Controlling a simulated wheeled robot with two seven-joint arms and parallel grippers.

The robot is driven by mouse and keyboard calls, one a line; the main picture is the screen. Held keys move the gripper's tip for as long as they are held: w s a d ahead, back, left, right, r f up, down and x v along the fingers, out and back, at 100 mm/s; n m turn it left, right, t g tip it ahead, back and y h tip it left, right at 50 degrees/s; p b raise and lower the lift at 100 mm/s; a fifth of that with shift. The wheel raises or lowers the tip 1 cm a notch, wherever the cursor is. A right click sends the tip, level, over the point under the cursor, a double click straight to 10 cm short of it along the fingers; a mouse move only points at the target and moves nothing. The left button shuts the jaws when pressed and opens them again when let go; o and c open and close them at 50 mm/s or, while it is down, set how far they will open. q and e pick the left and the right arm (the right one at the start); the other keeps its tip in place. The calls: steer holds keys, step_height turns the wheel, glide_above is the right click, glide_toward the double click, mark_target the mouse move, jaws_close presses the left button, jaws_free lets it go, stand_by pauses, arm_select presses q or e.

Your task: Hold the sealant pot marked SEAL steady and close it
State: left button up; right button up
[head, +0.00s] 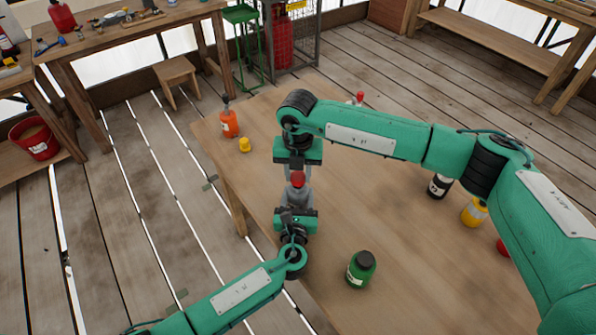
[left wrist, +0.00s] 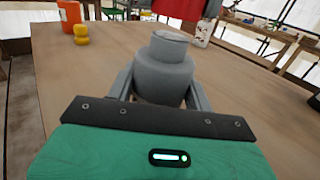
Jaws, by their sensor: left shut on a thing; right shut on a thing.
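The grey pot (head: 294,195) stands upright at the table's left edge; it fills the middle of the left wrist view (left wrist: 165,78). No SEAL marking can be read on it. My left gripper (head: 296,207) is shut on the pot's body, one finger on each side. A red cap (head: 298,179) shows at the pot's top in the head view. My right gripper (head: 298,168) comes from the far side and is shut on the red cap.
On the wooden table (head: 395,255) stand a green jar (head: 361,269), an orange bottle (head: 229,123), a small yellow item (head: 244,145), a dark bottle (head: 438,186) and a yellow bottle (head: 474,212). My right arm crosses above the table. The table's middle is clear.

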mark_target(298, 197)
steer(key=shift+f, duration=0.9)
steer(key=shift+f, duration=0.55)
steer(key=m, duration=1.4)
steer(key=shift+m, duration=0.3)
steer(key=m, duration=0.6)
steer(key=o, duration=1)
steer(key=shift+c, duration=0.2)
